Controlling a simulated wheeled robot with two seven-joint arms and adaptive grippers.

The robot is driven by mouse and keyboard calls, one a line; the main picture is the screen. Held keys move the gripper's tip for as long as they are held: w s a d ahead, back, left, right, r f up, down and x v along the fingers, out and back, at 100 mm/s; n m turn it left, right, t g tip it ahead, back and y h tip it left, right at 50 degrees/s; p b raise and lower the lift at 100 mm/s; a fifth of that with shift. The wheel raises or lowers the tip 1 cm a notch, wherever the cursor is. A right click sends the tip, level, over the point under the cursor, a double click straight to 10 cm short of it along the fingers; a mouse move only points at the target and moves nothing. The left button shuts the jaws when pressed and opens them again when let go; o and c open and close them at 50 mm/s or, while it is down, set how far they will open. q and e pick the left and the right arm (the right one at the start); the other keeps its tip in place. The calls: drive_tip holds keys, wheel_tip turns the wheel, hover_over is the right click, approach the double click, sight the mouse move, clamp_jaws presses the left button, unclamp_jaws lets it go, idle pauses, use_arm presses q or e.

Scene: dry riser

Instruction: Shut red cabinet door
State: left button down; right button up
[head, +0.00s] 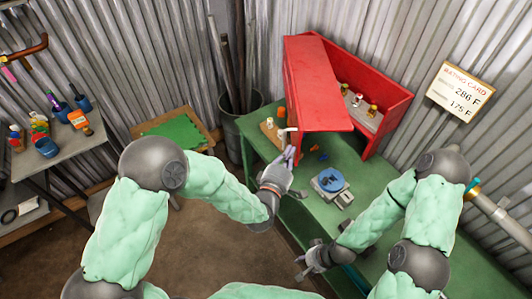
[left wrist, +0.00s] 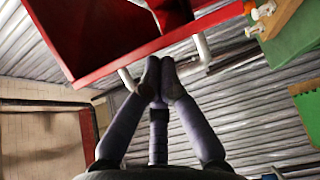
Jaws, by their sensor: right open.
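The red cabinet (head: 398,108) stands on the green bench with its inside showing. Its red door (head: 318,85) stands open on the left, with a pale handle (head: 284,132) at its lower edge. My left gripper (head: 289,154) is just below the handle. In the left wrist view its fingertips (left wrist: 161,76) are together, between the two ends of the handle (left wrist: 203,46), close to the red panel (left wrist: 90,35). The fingertips hide the middle of the handle; I see no firm grasp. My right gripper (head: 305,266) is low at the bench's front, open and apart from the cabinet.
The green bench (head: 362,178) carries a grey device with a blue round top (head: 331,182) below the cabinet. Small bottles (head: 358,98) stand inside the cabinet. A bin with poles (head: 240,115) stands left of the bench. A rating card (head: 461,87) hangs right.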

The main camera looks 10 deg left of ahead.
use_arm(q)
drive_tip(key=w+d+b, duration=0.3)
drive_tip(key=w+d, duration=0.1)
drive_tip(key=d, duration=0.8)
drive_tip(key=w+d+b, duration=0.3)
drive_tip(key=w+d, duration=0.2)
drive_tip(key=d, duration=0.7)
drive_tip(key=shift+b, duration=0.35)
use_arm(e)
wheel_tip(320, 180, down, 7)
